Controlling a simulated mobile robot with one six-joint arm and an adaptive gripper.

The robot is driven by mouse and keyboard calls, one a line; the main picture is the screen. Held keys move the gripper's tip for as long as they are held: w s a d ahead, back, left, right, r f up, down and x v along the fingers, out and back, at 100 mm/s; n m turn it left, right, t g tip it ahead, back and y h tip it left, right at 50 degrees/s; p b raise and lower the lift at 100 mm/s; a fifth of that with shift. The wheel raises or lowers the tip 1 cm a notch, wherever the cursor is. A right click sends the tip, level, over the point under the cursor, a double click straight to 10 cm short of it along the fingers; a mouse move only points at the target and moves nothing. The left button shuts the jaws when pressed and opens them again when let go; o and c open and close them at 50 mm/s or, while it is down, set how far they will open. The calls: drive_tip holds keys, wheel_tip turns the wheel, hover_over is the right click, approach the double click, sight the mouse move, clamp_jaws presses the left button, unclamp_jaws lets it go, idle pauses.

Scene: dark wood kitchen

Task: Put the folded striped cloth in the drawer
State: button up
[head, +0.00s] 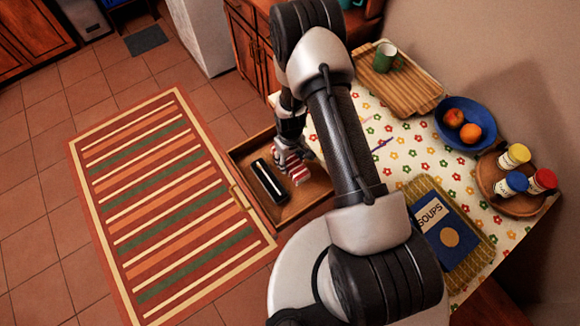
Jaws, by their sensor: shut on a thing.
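The folded striped cloth (288,164), red and white, is at the end of my arm. My gripper (294,168) is shut on it, over the right part of the open drawer. The cloth looks to be within the drawer's outline; I cannot tell whether it touches the drawer floor. The wooden drawer (291,213) is pulled out from under the table, and its front edge lies toward the striped rug. A black box-like object (268,181) with a light stripe lies in the drawer, just left of the cloth. My arm hides part of the drawer's right side.
The table (405,150) has a flowered cover. On it are a wooden tray (408,92) with a green mug (385,57), a blue fruit bowl (480,111), a round tray (502,203) with several jars and a blue soups book (447,232). A striped rug (165,215) covers the floor at left.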

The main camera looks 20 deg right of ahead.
sight(290, 166)
drive_tip(key=shift+f+b, duration=0.55)
drive_tip(key=shift+f, duration=1.75)
drive_tip(key=shift+f, duration=0.15)
drive_tip(key=o, duration=0.8)
